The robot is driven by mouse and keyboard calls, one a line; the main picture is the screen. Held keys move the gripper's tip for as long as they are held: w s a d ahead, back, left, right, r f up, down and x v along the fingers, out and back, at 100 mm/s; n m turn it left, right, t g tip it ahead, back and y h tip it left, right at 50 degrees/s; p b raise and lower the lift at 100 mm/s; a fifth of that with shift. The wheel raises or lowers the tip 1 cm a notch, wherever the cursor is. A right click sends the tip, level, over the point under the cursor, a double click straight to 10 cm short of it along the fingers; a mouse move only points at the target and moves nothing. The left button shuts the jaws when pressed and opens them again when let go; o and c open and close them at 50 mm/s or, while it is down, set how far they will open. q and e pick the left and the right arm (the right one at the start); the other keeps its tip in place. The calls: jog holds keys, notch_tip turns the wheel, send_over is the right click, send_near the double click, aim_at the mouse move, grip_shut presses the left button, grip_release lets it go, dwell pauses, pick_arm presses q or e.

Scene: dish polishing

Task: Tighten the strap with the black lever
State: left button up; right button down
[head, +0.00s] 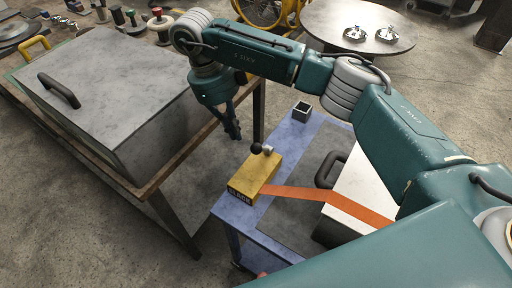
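A yellow ratchet block (254,178) with dark lettering on its front sits on the blue table. A black lever knob (256,148) stands up at its far end, beside a small pale knob. An orange strap (330,196) runs from the block to the right, over a white-topped case (365,195), and goes out of sight behind my arm. My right gripper (234,133) points down above and to the left of the lever, apart from it. Its dark fingers are seen nearly side-on, so their opening is unclear. My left gripper is not in view.
A large grey case (120,95) with black and yellow handles stands on the wooden table at left. A small dark open box (301,112) sits at the blue table's (285,150) far edge. A round table (355,25) stands at the back.

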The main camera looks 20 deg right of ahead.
jog(key=v, duration=0.6)
jog(key=shift+r, duration=0.3)
jog(key=shift+a+f, duration=0.15)
dwell(0.4)
